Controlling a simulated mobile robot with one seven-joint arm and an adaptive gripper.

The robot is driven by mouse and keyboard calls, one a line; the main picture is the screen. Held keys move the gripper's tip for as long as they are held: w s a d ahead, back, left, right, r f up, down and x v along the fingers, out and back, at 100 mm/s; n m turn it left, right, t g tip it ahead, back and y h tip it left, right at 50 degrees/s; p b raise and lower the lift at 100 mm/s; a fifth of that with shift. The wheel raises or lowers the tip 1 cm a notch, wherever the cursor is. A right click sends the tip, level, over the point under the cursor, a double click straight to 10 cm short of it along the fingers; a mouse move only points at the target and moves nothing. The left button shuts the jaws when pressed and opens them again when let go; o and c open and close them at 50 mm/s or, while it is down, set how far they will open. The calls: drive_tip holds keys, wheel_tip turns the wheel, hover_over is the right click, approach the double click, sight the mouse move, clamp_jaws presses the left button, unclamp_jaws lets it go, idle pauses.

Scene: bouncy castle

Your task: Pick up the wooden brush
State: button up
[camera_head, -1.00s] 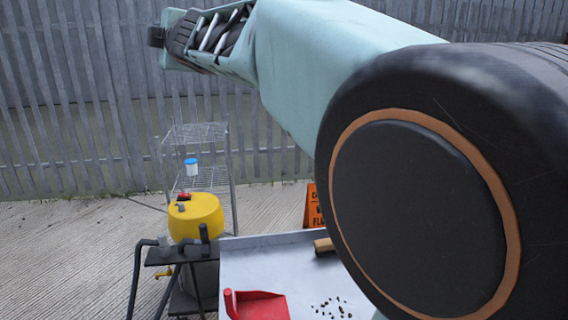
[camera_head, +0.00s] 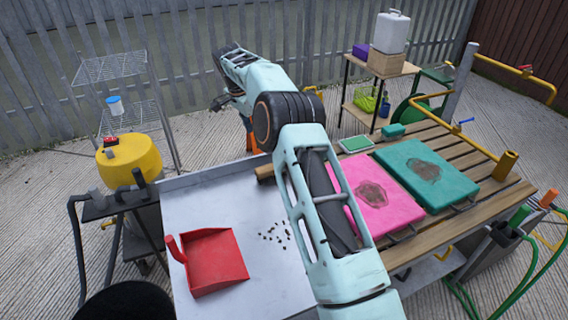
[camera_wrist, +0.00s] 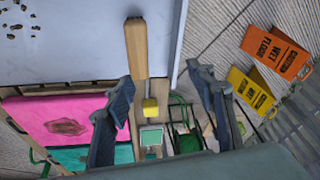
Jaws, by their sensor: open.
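The wooden brush (camera_wrist: 136,48) shows in the wrist view as a light wooden piece with a dark end. It lies at the edge of the grey metal table (camera_wrist: 70,50), ahead of my fingers and nearer the left one. In the head view my gripper (camera_head: 220,103) is raised beyond the table's far edge, partly hidden by my arm.
A red dustpan (camera_head: 215,262) and dark crumbs (camera_head: 272,233) lie on the metal table. A slatted bench (camera_head: 470,210) at right holds pink (camera_head: 375,200) and teal (camera_head: 428,172) pads. Orange (camera_wrist: 275,52) and yellow (camera_wrist: 250,90) wet-floor signs stand beyond. A yellow drum (camera_head: 130,158) stands left.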

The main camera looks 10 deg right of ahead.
sight(271, 168)
drive_tip(key=d+f+m, duration=0.1)
drive_tip(key=s+d+f+m+g, duration=0.1)
drive_tip(key=f, duration=0.1)
drive_tip(key=s+d+f+m+y, duration=0.1)
drive_tip(key=shift+s+d+f+g, duration=0.25)
drive_tip(key=shift+f+g, duration=0.15)
drive_tip(key=f, duration=0.4)
drive_tip(key=shift+w+d+f, duration=0.1)
drive_tip(key=shift+d+f, duration=0.15)
drive_tip(key=shift+d, duration=0.05)
drive_tip(key=shift+w+d+f+p, duration=0.15)
drive_tip(key=shift+f, duration=0.7)
drive_tip(key=shift+w+d+f+p, duration=0.1)
drive_tip(key=shift+w+f, duration=0.1)
drive_tip(key=shift+f, duration=0.7)
drive_tip(key=shift+w+d+f+p, duration=0.15)
drive_tip(key=shift+f, duration=0.7)
drive_tip(key=c, duration=1.2)
